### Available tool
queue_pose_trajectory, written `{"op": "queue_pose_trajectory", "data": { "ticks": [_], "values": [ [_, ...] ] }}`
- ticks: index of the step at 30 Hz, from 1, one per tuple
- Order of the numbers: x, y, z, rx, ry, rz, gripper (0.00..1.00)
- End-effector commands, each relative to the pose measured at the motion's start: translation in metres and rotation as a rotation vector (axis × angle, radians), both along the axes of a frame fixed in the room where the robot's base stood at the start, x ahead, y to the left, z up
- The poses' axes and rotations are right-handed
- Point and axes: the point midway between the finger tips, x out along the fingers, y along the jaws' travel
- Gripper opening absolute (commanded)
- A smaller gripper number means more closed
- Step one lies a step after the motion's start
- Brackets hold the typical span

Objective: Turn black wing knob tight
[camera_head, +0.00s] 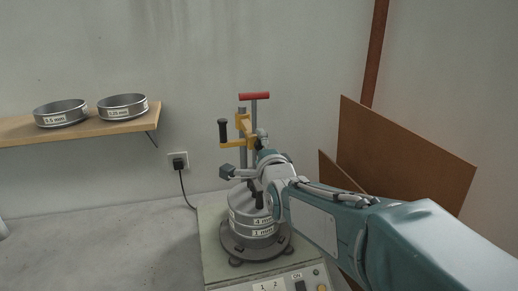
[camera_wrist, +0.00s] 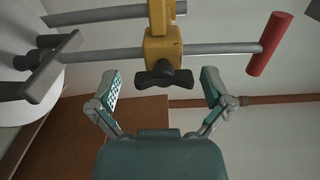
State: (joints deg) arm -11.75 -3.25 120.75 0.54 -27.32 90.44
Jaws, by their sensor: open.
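The black wing knob (camera_wrist: 165,77) sits on the face of a yellow clamp block (camera_wrist: 163,45) in the wrist view. Its two wings point left and right in that picture. My gripper (camera_wrist: 159,80) is open, with one finger on each side of the knob and a clear gap to both wings. I see no contact. In the head view the yellow clamp (camera_head: 243,124) stands above the sieve stack, and my gripper (camera_head: 262,146) is close against its right side. There, my arm hides most of the knob.
Sieves (camera_head: 243,221) stand stacked on the shaker (camera_head: 213,263). A wooden shelf (camera_head: 20,129) holds two sieves. Brown boards (camera_head: 400,150) lean at right.

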Motion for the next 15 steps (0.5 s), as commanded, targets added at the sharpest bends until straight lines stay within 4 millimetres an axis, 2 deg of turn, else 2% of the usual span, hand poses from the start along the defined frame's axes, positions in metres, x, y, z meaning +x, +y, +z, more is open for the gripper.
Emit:
{"op": "queue_pose_trajectory", "data": {
  "ticks": [8,15],
  "values": [
    [-0.008,-0.001,0.001,0.0,-0.003,0.0,1.0],
    [-0.046,-0.009,0.002,0.0,-0.004,0.0,1.0]
  ]
}}
